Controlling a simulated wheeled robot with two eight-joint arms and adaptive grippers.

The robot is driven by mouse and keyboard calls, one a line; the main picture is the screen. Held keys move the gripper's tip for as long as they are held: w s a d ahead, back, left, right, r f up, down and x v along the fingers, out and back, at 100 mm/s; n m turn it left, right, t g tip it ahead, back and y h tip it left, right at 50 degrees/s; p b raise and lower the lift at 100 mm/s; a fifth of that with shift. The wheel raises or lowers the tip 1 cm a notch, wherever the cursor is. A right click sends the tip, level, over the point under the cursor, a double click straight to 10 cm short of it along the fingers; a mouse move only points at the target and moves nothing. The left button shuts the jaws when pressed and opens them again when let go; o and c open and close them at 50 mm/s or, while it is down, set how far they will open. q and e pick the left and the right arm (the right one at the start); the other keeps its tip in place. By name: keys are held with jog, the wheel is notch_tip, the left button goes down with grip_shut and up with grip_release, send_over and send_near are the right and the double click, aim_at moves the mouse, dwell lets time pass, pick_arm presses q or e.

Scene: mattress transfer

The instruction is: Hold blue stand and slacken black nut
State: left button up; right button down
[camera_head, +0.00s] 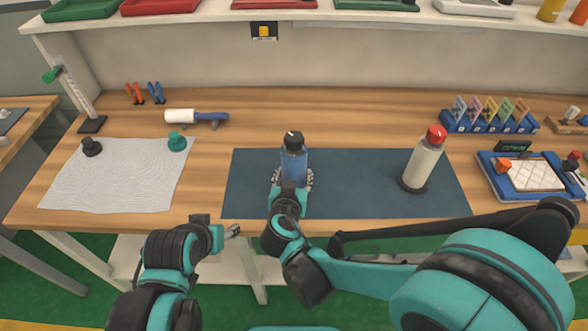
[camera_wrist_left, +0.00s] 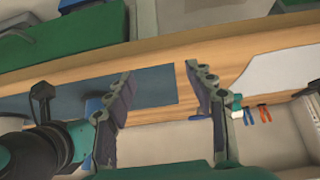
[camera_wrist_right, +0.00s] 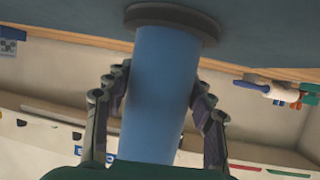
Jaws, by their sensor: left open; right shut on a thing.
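The blue stand (camera_head: 293,164) is upright on the dark blue mat, with the black nut (camera_head: 293,141) at its top. My right gripper (camera_head: 292,180) is shut on the blue stand below the nut. In the right wrist view the blue stand (camera_wrist_right: 160,85) runs between the two fingers (camera_wrist_right: 157,112), and its dark round base (camera_wrist_right: 170,17) sits on the mat. The nut is out of that view. My left gripper (camera_head: 232,230) is open and empty at the table's front edge, left of the stand; its spread fingers also show in the left wrist view (camera_wrist_left: 162,105).
On the dark mat (camera_head: 355,200), a white stand with a red cap (camera_head: 423,160) is right of the blue one. A white cloth (camera_head: 120,185) with dark and green knobs lies left. A white roller (camera_head: 183,116) lies behind. Bare wood is behind the mat.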

pick_arm(q)
jog(key=n, duration=0.1)
jog(key=n+t+h, duration=0.8)
jog(key=n+h, duration=0.2)
jog(key=n, duration=1.8)
send_near(289, 145)
jog(key=w, duration=0.1)
jog(key=x, duration=1.1)
jog(key=shift+d, duration=0.35)
jog(key=c, duration=1.2)
